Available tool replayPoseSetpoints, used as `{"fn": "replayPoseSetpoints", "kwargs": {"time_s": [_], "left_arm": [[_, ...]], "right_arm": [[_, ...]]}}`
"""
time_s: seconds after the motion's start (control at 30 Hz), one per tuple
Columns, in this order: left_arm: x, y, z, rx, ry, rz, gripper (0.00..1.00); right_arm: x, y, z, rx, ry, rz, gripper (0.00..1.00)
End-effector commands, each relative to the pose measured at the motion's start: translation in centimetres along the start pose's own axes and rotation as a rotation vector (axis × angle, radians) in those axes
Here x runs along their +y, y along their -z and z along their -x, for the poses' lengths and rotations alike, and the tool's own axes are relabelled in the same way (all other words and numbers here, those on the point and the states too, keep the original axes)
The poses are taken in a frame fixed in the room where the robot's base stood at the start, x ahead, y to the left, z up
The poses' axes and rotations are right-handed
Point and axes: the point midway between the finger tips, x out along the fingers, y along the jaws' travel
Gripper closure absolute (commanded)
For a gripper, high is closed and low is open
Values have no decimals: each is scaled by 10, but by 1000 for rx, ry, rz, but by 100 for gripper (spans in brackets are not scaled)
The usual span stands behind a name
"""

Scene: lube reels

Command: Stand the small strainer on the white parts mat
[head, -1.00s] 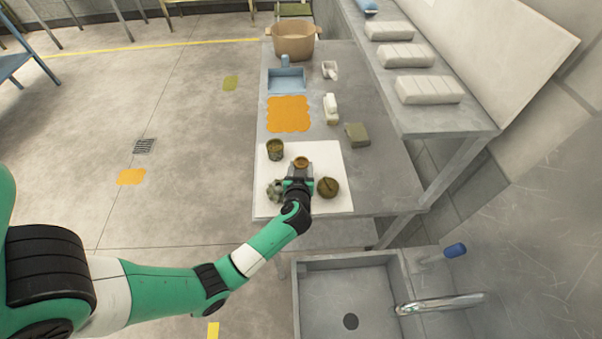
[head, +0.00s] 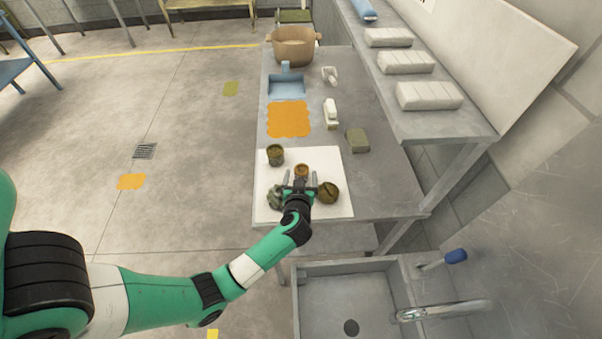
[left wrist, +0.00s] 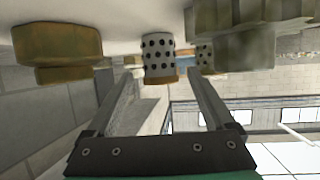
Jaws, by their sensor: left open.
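The small strainer (head: 301,170) stands on the white parts mat (head: 331,163). Its brownish end shows in the head view. The left wrist view, which appears upside down, shows its pale perforated cylinder (left wrist: 158,50) with a brass-coloured end. My left gripper (head: 300,179) is open, its two fingers spread just on the near side of the strainer. In the left wrist view the fingertips (left wrist: 160,76) lie to either side of the strainer's line, apparently clear of it. My right gripper is not in view.
A round olive part (head: 328,192) and a grey-green housing (head: 275,197) flank the gripper closely on the mat. A dark cylinder (head: 275,155) stands at the mat's far left.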

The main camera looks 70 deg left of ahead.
Motion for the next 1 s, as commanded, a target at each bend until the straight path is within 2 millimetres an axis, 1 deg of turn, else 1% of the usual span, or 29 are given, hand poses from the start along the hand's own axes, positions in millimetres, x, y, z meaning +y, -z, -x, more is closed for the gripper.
{"fn": "replayPoseSetpoints", "kwargs": {"time_s": [0.03,0.2,0.3,0.4,0.5,0.57,0.9,0.97,1.0], "left_arm": [[1,5,13,-1,-4,-3,13],[1,6,57,-1,-6,-3,13],[1,5,79,-1,-5,-3,13],[1,3,96,-1,-5,-3,13],[0,2,105,0,-2,-1,13],[0,2,107,0,0,-1,13],[0,1,108,1,0,0,13],[2,6,108,13,-7,11,13],[7,14,108,37,-20,32,13]], "right_arm": [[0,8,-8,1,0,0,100],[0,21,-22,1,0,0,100],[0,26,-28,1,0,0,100],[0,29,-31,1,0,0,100],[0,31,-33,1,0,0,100],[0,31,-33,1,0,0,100],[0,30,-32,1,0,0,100],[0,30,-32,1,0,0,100],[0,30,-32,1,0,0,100]]}}
